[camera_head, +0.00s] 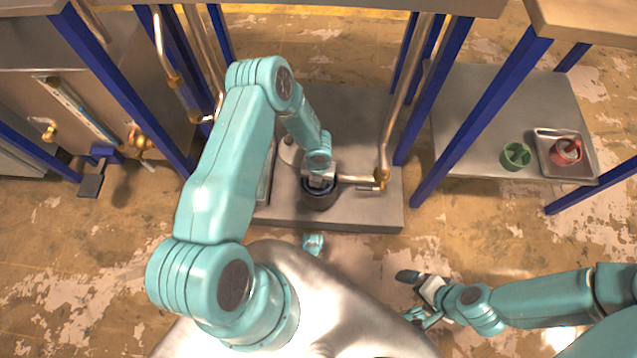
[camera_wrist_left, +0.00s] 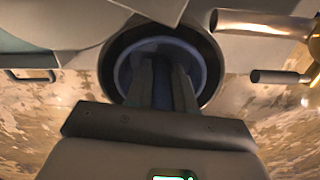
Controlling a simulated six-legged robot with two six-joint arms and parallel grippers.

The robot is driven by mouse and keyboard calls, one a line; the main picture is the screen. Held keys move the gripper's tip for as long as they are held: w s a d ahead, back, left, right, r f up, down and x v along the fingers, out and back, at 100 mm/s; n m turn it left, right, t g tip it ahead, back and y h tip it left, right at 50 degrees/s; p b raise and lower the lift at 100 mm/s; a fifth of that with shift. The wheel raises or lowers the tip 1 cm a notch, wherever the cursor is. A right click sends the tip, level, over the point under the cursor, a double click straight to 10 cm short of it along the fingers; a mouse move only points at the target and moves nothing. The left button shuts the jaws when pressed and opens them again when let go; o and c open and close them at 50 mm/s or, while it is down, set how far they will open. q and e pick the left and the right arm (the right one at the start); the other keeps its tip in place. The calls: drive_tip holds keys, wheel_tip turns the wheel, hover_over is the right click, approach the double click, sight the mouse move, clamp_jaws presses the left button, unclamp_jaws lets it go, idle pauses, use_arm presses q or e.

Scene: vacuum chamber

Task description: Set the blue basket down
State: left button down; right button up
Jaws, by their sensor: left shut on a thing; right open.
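The blue basket (camera_head: 313,188) sits inside a dark round pot (camera_head: 319,202) on a low grey platform. In the left wrist view the basket (camera_wrist_left: 206,72) shows as a blue ring within the dark pot rim (camera_wrist_left: 216,68). My left gripper (camera_head: 320,179) reaches down over the pot. Its fingers (camera_wrist_left: 168,75) are inside the ring, shut on the basket, and hide part of it. How deep the basket sits and whether it touches the bottom cannot be told. My right gripper (camera_head: 411,296) is open and empty, low over the floor at the right.
A brass-ended pipe (camera_head: 360,179) lies close to the right of the pot. Blue posts (camera_head: 440,110) frame the platform. On a grey shelf (camera_head: 475,140) at right stand a green cup (camera_head: 516,156) and a metal tray (camera_head: 588,165) with a red object (camera_head: 564,150).

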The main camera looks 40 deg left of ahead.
use_arm(q)
drive_tip(key=shift+f, duration=0.7)
drive_tip(key=shift+r, duration=0.1)
drive_tip(key=shift+f+b, duration=0.65)
drive_tip(key=shift+b, duration=0.1)
drive_tip(key=c, duration=1)
unclamp_jaws()
